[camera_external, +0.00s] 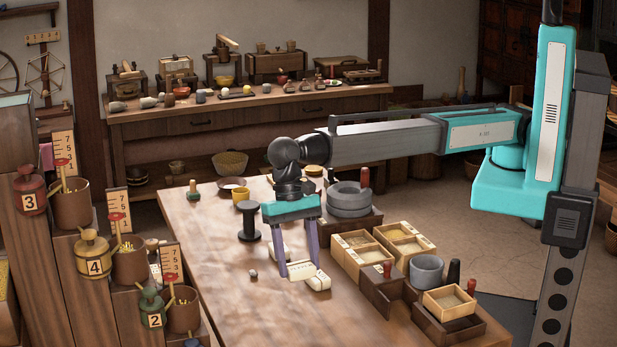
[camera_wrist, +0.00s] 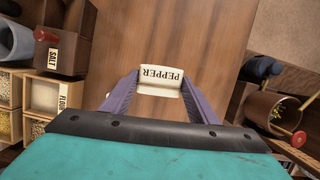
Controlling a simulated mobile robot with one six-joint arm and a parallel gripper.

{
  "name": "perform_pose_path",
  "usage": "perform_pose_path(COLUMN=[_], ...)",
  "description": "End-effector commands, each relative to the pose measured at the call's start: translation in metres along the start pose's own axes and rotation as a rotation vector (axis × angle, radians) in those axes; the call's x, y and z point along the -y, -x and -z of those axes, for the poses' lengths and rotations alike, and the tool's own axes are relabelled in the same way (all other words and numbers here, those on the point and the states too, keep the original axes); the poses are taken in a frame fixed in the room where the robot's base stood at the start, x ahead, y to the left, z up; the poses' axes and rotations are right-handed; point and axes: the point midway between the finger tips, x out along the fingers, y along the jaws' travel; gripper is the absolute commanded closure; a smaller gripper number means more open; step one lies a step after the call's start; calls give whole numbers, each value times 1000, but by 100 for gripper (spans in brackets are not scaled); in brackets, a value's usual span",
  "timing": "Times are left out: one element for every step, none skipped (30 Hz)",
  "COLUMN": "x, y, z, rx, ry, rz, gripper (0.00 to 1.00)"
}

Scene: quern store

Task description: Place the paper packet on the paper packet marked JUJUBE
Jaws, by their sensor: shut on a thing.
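My gripper (camera_external: 297,268) points down over the wooden table and is shut on a cream paper packet (camera_external: 300,270). In the wrist view the packet between the fingertips (camera_wrist: 161,84) has a PEPPER label, upside down. A further pale thing (camera_external: 286,252) shows behind the fingers. No JUJUBE label is readable.
Wooden boxes (camera_external: 362,256), a grey stone bowl (camera_external: 426,272) and a stacked grey quern (camera_external: 349,200) stand on the right. A dark spool (camera_external: 248,222) stands left of my gripper. Numbered pots (camera_external: 93,256) stand on steps at left. The near tabletop is clear.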

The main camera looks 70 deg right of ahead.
Motion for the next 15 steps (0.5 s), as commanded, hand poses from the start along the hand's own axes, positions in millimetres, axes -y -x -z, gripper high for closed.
perform_pose_path(x=[-9,-14,-19,-22,-25,-29,-32,-34,-37,-40,-42,-45,-47,-50,-52], y=[2,4,8,12,16,20,24,28,34,37,41,46,50,54,59], z=[4,7,18,24,33,44,52,61,73,81,90,102,110,120,131], rx=[0,0,-1,-1,0,0,0,1,1,2,2,3,3,4,4], ry=[25,42,54,65,70,78,80,83,83,83,81,77,74,70,61], rz=[-8,-14,-19,-23,-24,-27,-29,-30,-31,-31,-30,-30,-29,-29,-26], gripper=[71,71,71,71,71,71,71,71,71,71,71,71,71,71,71])
